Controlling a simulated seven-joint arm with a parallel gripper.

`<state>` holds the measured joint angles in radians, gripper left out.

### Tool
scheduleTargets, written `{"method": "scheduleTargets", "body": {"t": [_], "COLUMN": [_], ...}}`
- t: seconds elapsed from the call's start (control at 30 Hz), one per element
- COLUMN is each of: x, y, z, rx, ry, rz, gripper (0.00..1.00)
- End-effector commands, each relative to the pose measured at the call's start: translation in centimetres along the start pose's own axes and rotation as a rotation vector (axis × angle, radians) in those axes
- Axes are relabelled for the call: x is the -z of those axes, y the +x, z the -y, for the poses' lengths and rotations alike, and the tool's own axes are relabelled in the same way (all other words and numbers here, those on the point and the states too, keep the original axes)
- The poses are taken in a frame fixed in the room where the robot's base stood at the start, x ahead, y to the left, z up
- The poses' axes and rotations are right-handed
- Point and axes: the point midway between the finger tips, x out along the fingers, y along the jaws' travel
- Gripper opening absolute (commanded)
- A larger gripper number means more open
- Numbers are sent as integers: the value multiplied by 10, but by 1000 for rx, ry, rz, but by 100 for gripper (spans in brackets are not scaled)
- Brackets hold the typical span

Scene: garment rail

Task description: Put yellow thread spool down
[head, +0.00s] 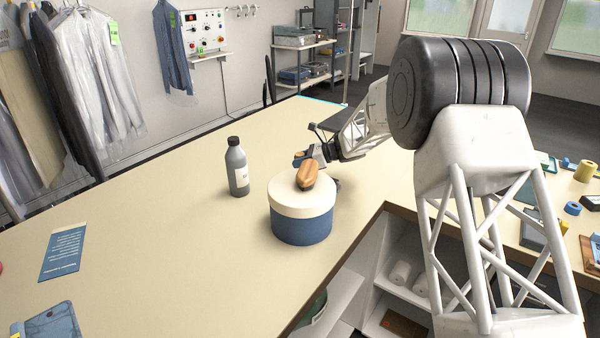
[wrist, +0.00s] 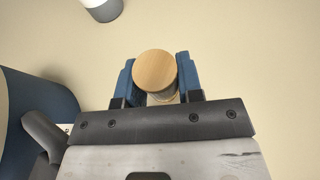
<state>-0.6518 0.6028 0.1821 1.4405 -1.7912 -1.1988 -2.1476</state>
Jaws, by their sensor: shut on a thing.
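My gripper (wrist: 154,78) is shut on a spool (wrist: 154,70), with one blue finger on each side. The spool shows a round pale wooden end towards the wrist camera. Below that end only a narrow pale strip shows, so its thread colour is hard to tell. In the head view my gripper (head: 304,158) is just behind the round box, over the table. The spool is not clearly visible there. I cannot tell whether its lower end touches the table.
A blue round box with a cream lid (head: 302,222) stands close to my gripper, a wooden brush (head: 308,174) on its lid. A grey bottle (head: 237,168) stands to the left. The tabletop (head: 170,240) is clear around them. A yellow spool-like thing (head: 585,171) stands far right.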

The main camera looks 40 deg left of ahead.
Motion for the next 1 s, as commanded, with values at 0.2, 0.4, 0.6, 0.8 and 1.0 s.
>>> {"method": "scheduleTargets", "body": {"t": [0.2, 0.4, 0.6, 0.8, 1.0], "x": [4, 5, 17, 35, 39], "y": [2, 2, 7, 15, 16], "z": [0, 0, 0, 0, 0], "rx": [1, 1, 1, 2, 2], "ry": [-1, -1, 1, 1, -1], "rz": [0, 0, 0, 0, 0], "gripper": [11, 11, 11, 11, 11]}}
